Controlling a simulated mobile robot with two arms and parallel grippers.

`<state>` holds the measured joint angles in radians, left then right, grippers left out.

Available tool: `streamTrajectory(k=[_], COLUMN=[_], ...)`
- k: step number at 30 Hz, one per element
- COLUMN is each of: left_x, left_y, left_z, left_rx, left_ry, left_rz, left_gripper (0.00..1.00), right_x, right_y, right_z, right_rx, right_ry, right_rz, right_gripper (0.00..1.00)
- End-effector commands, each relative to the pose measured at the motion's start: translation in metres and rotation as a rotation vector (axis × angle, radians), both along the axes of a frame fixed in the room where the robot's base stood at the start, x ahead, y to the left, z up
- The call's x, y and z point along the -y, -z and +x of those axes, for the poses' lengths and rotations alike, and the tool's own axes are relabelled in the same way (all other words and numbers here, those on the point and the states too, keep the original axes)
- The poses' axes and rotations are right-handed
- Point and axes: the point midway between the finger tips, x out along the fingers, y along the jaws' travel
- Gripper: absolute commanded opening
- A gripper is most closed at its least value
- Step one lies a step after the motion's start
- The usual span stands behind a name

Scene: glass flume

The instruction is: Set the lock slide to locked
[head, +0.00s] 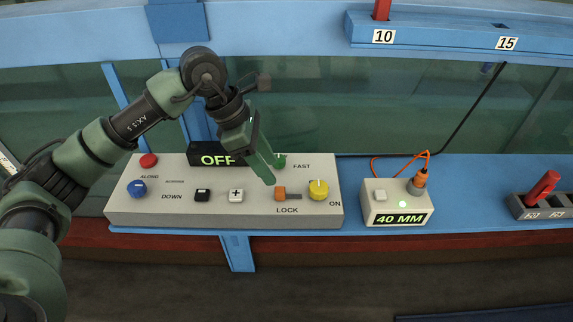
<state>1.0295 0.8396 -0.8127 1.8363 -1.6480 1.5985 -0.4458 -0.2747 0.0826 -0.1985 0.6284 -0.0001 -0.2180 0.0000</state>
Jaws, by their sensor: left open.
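The lock slide is a small orange block (280,194) in a short dark slot above the word LOCK on the grey control panel (224,220). The block sits at the left end of the slot. My left gripper (268,181) is open, with its green fingertip just above and left of the orange block. I cannot tell whether it touches the block. The finger hides part of the panel behind it. My right gripper is not in view.
Close by are a yellow knob (319,189), a green knob (279,160), a white plus button (236,195), a black button (202,195), a blue knob (137,188) and a red button (148,160). An OFF display (218,160) stands behind. A 40 MM box (398,205) is to the right.

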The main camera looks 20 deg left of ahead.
Motion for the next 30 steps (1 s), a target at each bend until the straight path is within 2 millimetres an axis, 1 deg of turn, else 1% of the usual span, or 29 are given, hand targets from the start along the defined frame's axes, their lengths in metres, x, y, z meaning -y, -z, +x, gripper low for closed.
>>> streamTrajectory(k=[1, 2, 4, 5, 9, 12, 13, 15, 17, 21, 23, 25, 28, 29, 30], left_x=[-0.006, -0.008, -0.006, -0.004, 0.005, 0.011, 0.013, 0.016, 0.018, 0.021, 0.021, 0.021, 0.021, 0.021, 0.021], left_y=[0.000, 0.002, 0.007, 0.010, 0.030, 0.046, 0.050, 0.058, 0.063, 0.071, 0.072, 0.072, 0.072, 0.072, 0.072], left_z=[0.001, 0.001, 0.001, 0.001, 0.003, 0.004, 0.004, 0.006, 0.007, 0.007, 0.008, 0.008, 0.008, 0.008, 0.008], left_rx=[0.000, 0.000, -0.005, -0.005, -0.005, -0.005, -0.006, -0.004, -0.004, -0.002, -0.001, -0.001, -0.002, -0.002, -0.002], left_ry=[-0.003, -0.004, -0.004, -0.004, -0.003, -0.002, -0.002, -0.003, -0.002, -0.003, -0.002, -0.004, -0.003, -0.003, -0.003], left_rz=[0.023, 0.030, 0.034, 0.033, 0.031, 0.031, 0.030, 0.029, 0.028, 0.029, 0.029, 0.029, 0.029, 0.029, 0.029], left_gripper=[0.44, 0.44, 0.44, 0.44, 0.44, 0.44, 0.44, 0.44, 0.44, 0.44, 0.44, 0.44, 0.44, 0.38, 0.27], right_x=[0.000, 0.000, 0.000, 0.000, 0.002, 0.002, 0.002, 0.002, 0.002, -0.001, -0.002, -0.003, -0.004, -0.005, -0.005], right_y=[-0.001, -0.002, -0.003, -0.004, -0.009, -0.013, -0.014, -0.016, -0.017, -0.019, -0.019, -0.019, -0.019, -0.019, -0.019], right_z=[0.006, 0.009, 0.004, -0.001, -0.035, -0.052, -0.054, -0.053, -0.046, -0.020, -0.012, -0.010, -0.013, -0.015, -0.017], right_rx=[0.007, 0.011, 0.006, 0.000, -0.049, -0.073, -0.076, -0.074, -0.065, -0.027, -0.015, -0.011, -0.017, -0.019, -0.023], right_ry=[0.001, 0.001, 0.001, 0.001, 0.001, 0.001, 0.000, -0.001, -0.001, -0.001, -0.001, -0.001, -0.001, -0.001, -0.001], right_rz=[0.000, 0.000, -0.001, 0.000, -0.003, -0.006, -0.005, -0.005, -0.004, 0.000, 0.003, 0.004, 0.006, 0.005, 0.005], right_gripper=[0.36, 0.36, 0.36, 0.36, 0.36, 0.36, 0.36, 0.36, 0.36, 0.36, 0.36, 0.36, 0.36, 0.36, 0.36])
